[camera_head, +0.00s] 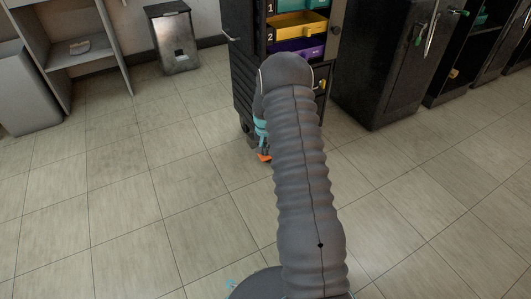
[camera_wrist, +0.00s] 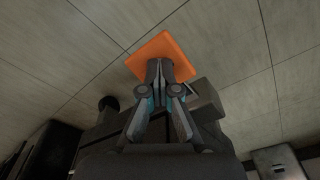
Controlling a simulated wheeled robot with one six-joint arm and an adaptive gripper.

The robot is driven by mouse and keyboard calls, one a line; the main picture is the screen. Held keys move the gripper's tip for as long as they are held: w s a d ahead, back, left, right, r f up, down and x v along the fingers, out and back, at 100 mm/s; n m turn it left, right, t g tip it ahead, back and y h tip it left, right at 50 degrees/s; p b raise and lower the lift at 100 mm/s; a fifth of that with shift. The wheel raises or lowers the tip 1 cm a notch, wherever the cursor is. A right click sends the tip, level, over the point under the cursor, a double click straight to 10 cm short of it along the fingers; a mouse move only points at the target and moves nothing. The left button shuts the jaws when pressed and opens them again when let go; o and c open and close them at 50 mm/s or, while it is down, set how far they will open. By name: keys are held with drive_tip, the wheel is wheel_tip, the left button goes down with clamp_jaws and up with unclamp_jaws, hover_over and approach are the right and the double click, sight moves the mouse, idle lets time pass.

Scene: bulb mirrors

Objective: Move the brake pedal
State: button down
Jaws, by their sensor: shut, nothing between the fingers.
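The brake pedal is an orange flat plate (camera_head: 264,157) low by the foot of the dark drawer cart (camera_head: 243,70). In the wrist view the orange pedal (camera_wrist: 160,48) shows large, right at my fingertips. My gripper (camera_wrist: 165,73) is shut and empty, its tips overlapping the pedal's lower edge in that view. I cannot tell whether they touch it. In the head view my gripper (camera_head: 262,148) is partly hidden behind my arm, just above the pedal.
The cart has open yellow (camera_head: 298,27) and purple (camera_head: 296,47) drawers. A dark cabinet (camera_head: 382,60) stands to its right. A metal bin (camera_head: 174,40) and a grey shelf unit (camera_head: 70,25) stand at the back left. The tiled floor on the left is clear.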

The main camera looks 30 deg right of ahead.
sight(264, 160)
drive_tip(key=shift+f, duration=0.5)
drive_tip(key=shift+s+a+r, duration=0.2)
drive_tip(key=shift+s+r, duration=0.1)
drive_tip(key=shift+s+a+r+p, duration=0.2)
drive_tip(key=shift+s+a, duration=0.15)
drive_tip(key=shift+s, duration=0.15)
drive_tip(key=shift+s+a+r+p, duration=0.15)
drive_tip(key=shift+s+a, duration=0.15)
drive_tip(key=shift+s, duration=0.15)
wheel_tip(264, 160, up, 12)
drive_tip(key=s, duration=0.1)
drive_tip(key=shift+a, duration=0.35)
drive_tip(key=shift+f, duration=0.1)
